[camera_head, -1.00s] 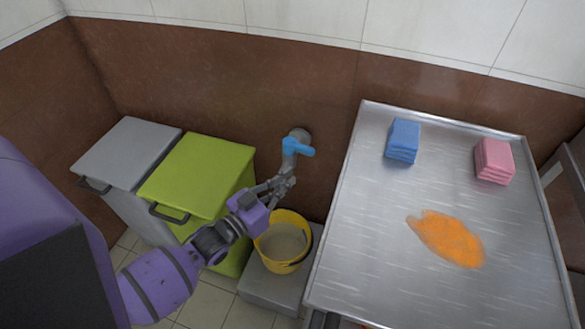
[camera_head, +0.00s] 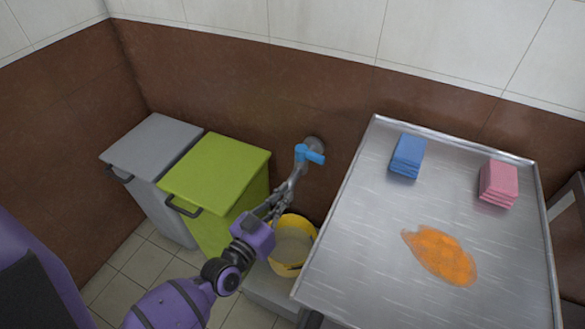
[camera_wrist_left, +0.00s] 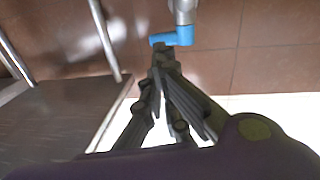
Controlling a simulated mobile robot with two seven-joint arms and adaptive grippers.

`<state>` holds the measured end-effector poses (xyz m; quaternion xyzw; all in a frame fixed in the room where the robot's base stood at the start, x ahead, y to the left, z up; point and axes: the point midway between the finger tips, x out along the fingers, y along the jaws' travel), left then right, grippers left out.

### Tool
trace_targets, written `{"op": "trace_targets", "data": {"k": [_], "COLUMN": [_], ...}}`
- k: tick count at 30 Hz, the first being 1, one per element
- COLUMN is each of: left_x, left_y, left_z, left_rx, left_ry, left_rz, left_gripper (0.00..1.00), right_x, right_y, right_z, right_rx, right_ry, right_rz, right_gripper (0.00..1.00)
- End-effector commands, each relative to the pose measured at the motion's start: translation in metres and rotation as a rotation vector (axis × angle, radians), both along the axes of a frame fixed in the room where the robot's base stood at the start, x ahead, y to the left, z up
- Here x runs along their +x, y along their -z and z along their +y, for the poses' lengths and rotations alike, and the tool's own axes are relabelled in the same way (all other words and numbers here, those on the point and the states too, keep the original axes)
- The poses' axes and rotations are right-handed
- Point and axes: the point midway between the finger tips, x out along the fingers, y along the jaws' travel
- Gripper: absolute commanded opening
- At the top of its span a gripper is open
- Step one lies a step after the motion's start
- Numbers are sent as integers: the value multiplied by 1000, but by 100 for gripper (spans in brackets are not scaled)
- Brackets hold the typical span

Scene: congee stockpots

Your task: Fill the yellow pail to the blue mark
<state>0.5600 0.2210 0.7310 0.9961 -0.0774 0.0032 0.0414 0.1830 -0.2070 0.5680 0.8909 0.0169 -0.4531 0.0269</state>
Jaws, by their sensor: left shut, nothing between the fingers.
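The yellow pail (camera_head: 300,226) stands on a low grey block below the wall tap (camera_head: 301,166), partly hidden by my left arm. A pale grey surface shows inside; I cannot make out its level or a blue mark. The tap has a blue lever handle (camera_head: 310,154), pointing right in the head view. My left gripper (camera_head: 294,182) is shut and empty, just below the lever by the spout. In the left wrist view, its fingertips (camera_wrist_left: 163,56) are close under the blue lever (camera_wrist_left: 171,39); I cannot tell whether they touch. My right gripper is not in view.
A green bin (camera_head: 215,172) and a grey bin (camera_head: 152,150) stand left of the pail. A steel table (camera_head: 360,240) on the right holds blue cloths (camera_head: 407,156), pink cloths (camera_head: 498,184) and an orange spill (camera_head: 440,255). The table edge is close to the pail.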

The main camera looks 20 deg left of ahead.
Motion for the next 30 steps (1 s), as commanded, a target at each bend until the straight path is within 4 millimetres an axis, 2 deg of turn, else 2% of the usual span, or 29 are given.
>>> {"op": "trace_targets", "data": {"k": [5,8,11,21,25,30], "left_x": [2,10,25,96,117,133], "left_y": [5,5,4,4,5,6], "left_z": [3,1,-1,-12,-14,-17], "left_rx": [76,86,86,86,86,86], "left_ry": [-13,-13,-12,-11,-11,-11], "left_rz": [1,-1,-2,-1,0,1], "left_gripper": [0,0,0,0,0,0], "right_x": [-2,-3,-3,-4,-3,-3], "right_y": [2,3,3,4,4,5], "right_z": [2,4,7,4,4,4], "right_rx": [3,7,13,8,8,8], "right_ry": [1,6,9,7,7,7], "right_rz": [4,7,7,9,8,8], "right_gripper": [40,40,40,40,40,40]}}
